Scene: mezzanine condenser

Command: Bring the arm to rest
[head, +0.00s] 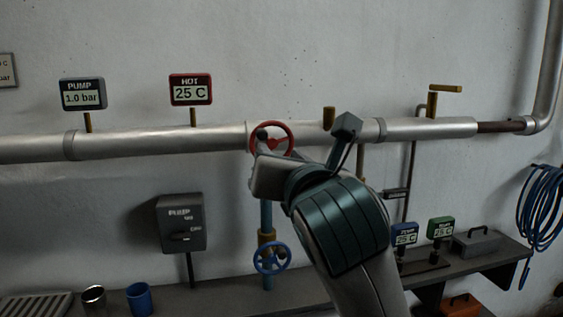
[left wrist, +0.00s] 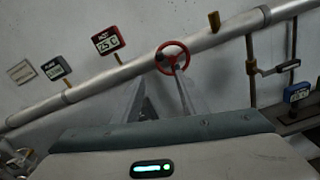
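My left arm rises from the bottom of the head view, and its gripper (head: 262,165) is in front of the silver pipe, close to the red handwheel (head: 272,138). In the left wrist view the two grey fingers of the left gripper (left wrist: 162,85) stand apart with nothing visible between them. The red handwheel (left wrist: 173,57) shows just beyond the right finger's tip. I cannot tell whether they touch. In the head view the fingers are mostly hidden by the wrist. My right gripper is in neither view.
The silver pipe (head: 180,144) runs along the wall. A pump switch box (head: 181,223) and blue handwheel (head: 270,258) are below it. A blue cup (head: 140,299) and metal cup (head: 94,299) stand lower left. Small displays (head: 404,234) stand on the right shelf; a blue hose (head: 541,208) hangs beyond.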

